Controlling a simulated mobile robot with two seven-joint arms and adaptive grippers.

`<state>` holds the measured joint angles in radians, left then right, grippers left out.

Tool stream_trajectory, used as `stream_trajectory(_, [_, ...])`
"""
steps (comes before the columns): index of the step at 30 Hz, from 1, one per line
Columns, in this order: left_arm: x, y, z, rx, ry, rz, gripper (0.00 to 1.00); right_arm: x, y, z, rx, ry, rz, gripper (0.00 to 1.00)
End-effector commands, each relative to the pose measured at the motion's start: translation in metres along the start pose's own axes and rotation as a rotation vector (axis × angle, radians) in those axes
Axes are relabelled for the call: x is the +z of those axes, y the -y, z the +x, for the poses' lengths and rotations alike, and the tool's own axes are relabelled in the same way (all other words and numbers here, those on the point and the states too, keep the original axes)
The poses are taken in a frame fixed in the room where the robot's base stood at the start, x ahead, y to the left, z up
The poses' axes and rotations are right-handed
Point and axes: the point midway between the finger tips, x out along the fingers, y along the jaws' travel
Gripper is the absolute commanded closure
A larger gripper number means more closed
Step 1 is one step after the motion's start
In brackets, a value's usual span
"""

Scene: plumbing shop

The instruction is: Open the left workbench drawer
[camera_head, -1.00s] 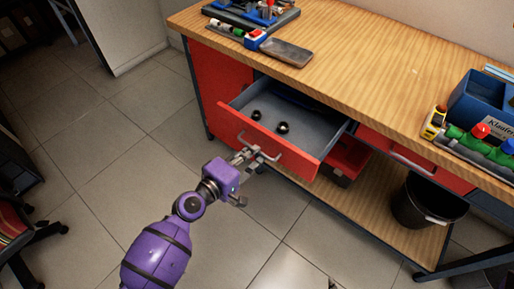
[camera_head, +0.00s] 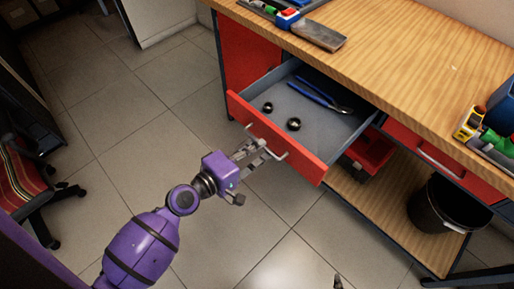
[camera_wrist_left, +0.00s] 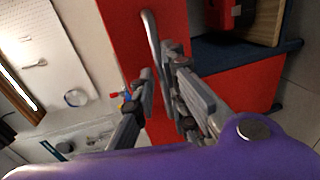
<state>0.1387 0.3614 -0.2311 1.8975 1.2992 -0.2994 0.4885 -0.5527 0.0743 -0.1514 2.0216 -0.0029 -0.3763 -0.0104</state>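The left workbench drawer (camera_head: 305,157) has a red front and a grey inside, and it stands well out from the bench. Two dark shiny balls and blue-handled pliers (camera_head: 318,95) lie in it. My left gripper (camera_head: 258,150) is at the drawer's metal handle (camera_head: 284,153). In the left wrist view the handle (camera_wrist_left: 151,35) runs down between its fingertips (camera_wrist_left: 159,68), which are close together around the bar. A small tip at the bottom edge of the head view looks like my right gripper (camera_head: 338,283); the rest of it is out of frame.
The wooden workbench top (camera_head: 400,70) holds tools and a grey tray. A second red drawer (camera_head: 437,160) is shut at the right. A black bin (camera_head: 447,205) and a red box (camera_head: 368,152) are on the lower shelf. Tiled floor is clear in front; a chair (camera_head: 30,190) stands left.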

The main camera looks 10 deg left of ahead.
Motion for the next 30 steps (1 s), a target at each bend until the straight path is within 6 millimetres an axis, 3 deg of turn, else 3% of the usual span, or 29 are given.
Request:
stream_trajectory(2, [0.000,0.000,0.000,0.000,0.000,0.000,0.73,0.000,0.000,0.000,0.000,0.000,0.000,1.00])
stream_trajectory(14, [0.001,0.002,-0.006,-0.004,0.002,0.000,0.73,0.003,-0.001,0.000,0.000,0.004,-0.002,1.00])
stream_trajectory(30, [0.000,0.002,-0.104,-0.004,-0.001,-0.004,0.73,0.002,0.000,0.000,0.000,0.003,0.000,1.00])
